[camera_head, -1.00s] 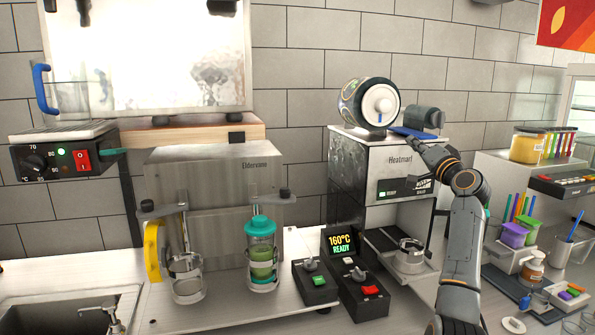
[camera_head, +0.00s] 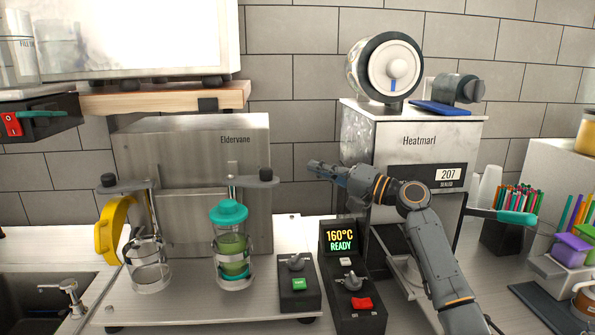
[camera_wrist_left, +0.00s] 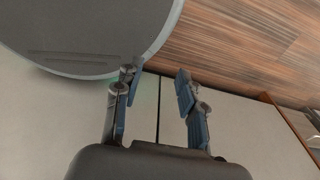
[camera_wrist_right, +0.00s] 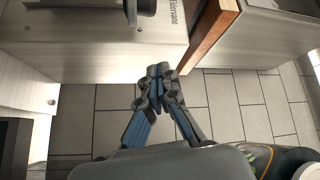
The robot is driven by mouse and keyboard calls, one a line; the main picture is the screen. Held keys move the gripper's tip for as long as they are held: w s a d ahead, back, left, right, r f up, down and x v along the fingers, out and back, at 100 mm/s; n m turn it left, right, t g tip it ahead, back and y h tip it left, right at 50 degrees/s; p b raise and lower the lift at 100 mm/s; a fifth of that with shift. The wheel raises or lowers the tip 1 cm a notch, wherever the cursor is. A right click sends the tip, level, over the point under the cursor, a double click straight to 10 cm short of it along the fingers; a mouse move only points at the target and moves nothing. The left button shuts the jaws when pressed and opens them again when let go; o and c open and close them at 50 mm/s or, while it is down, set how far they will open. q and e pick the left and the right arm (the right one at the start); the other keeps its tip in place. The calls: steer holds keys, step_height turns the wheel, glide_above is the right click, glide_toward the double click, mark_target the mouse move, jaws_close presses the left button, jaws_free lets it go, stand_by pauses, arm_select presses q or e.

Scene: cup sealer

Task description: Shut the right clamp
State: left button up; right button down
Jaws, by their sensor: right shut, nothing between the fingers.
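The right clamp (camera_head: 254,180) is a grey arm with a dark round knob on the Eldervane machine (camera_head: 195,150). It stands above a clear shaker with a teal lid (camera_head: 229,212) and green contents; whether it touches the lid I cannot tell. My right gripper (camera_head: 316,167) is shut and empty, right of the clamp knob and apart from it in the head view. In the right wrist view its fingertips (camera_wrist_right: 158,71) meet, with a dark knob (camera_wrist_right: 146,6) at the top edge. My left gripper (camera_wrist_left: 155,78) shows only in its wrist view, fingers apart and empty.
A left clamp (camera_head: 125,184) with a yellow-handled holder (camera_head: 108,228) stands left of the shaker. Control boxes with a green button (camera_head: 298,284) and a red button (camera_head: 361,303) sit in front. The Heatmarl sealer (camera_head: 418,150) is behind my right arm. A sink (camera_head: 45,300) is at left.

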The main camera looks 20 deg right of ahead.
mark_target(251, 177)
steer(key=p+x, duration=0.1)
steer(key=x, duration=0.2)
steer(key=p+x, duration=0.2)
steer(key=x, duration=0.1)
steer(key=p+x, duration=0.1)
steer(key=x, duration=0.3)
steer(key=shift+r, duration=0.3)
steer(key=shift+s+a+f+p, duration=0.25)
steer(key=shift+s+f+p, duration=0.05)
steer(key=shift+p, duration=0.25)
arm_select(q)
step_height(251, 177, up, 7)
steer(key=a+p, duration=0.2)
steer(key=shift+s, duration=0.45)
arm_select(e)
steer(key=s, duration=0.1)
steer(key=s+a+f, duration=0.1)
steer(key=shift+s+a+f, duration=0.2)
steer(key=shift+s+a, duration=0.05)
steer(key=shift+s, duration=0.1)
